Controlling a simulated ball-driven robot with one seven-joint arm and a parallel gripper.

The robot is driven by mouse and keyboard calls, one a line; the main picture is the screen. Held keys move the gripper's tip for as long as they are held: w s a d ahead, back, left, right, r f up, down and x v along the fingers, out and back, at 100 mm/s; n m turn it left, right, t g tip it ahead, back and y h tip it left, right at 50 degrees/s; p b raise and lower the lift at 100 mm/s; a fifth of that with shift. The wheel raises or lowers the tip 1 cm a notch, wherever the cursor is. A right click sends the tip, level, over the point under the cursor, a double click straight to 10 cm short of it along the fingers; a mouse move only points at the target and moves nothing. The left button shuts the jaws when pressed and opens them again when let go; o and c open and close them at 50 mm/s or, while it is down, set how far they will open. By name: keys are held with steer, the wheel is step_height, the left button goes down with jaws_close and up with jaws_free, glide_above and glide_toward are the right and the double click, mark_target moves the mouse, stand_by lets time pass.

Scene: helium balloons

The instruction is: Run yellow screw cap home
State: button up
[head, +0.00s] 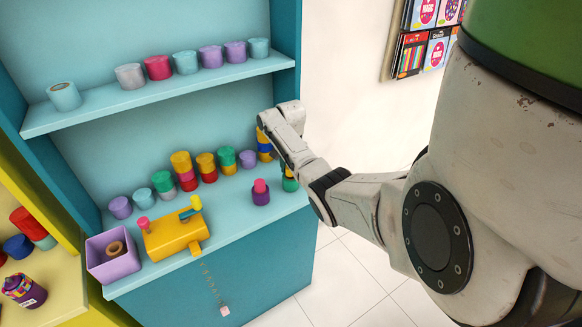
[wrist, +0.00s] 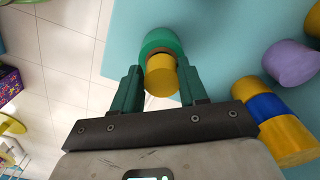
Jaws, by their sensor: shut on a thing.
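In the wrist view the yellow screw cap (wrist: 162,76) sits between the two green fingers of my gripper (wrist: 160,68), which is shut on it. Right beyond the cap is a round green container (wrist: 160,41), with a thin brownish band showing between them. I cannot tell whether the cap is fully seated. In the head view the green container (head: 290,185) stands near the right end of the lower shelf. There my own wrist hides most of the cap and the fingers.
A yellow-and-blue stack (wrist: 272,119) stands close to the right of my gripper, with a purple pot (wrist: 290,62) beyond it. A pink-topped purple pot (head: 260,193) is nearby on the teal shelf (head: 235,213). A yellow machine (head: 173,235) and lilac box (head: 112,262) stand further left.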

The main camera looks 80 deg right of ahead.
steer(key=shift+f, duration=0.4)
steer(key=m+p, duration=0.1)
steer(key=m, duration=0.2)
steer(key=shift+w+a+r, duration=0.1)
steer(key=shift+w, duration=0.05)
steer(key=m, duration=0.6)
steer(key=shift+m, duration=0.3)
steer(key=m, duration=0.4)
steer(key=shift+w+m, duration=0.1)
steer(key=shift+m, duration=0.3)
steer(key=m, duration=0.3)
steer(key=m+b, duration=0.1)
steer(key=shift+f+m, duration=0.25)
steer(key=shift+m, duration=0.05)
steer(key=m+b, duration=0.1)
steer(key=m, duration=0.3)
steer(key=shift+m, duration=0.4)
steer(key=m, duration=0.1)
steer(key=m+b, duration=0.1)
steer(key=m, duration=0.1)
steer(key=shift+d+f, duration=0.1)
steer(key=shift+d, duration=0.1)
steer(key=shift+w+m+b, duration=0.1)
steer(key=shift+m+b, duration=0.6)
steer(key=shift+b, duration=0.35)
steer(key=shift+d+b, duration=0.1)
steer(key=shift+b, duration=0.65)
